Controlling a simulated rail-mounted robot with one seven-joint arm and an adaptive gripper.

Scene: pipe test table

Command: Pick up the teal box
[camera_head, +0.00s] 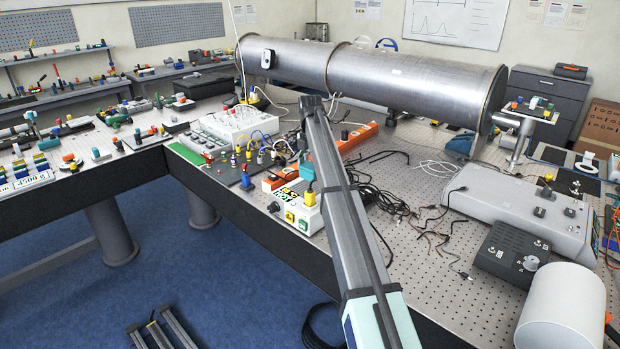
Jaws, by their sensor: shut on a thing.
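My gripper does not show as such in this view. A long grey bar (345,210) with a dark end cap runs up through the middle and hides part of the table behind it. A small teal block (307,169) stands just left of the bar, among small coloured parts. No gripper shows at either one.
A large steel pipe (390,77) lies across the back of the perforated table (440,185). Loose black cables (390,200) lie right of the bar. A grey instrument (520,208), a black control box (512,252) and a white cylinder (562,308) crowd the right side.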

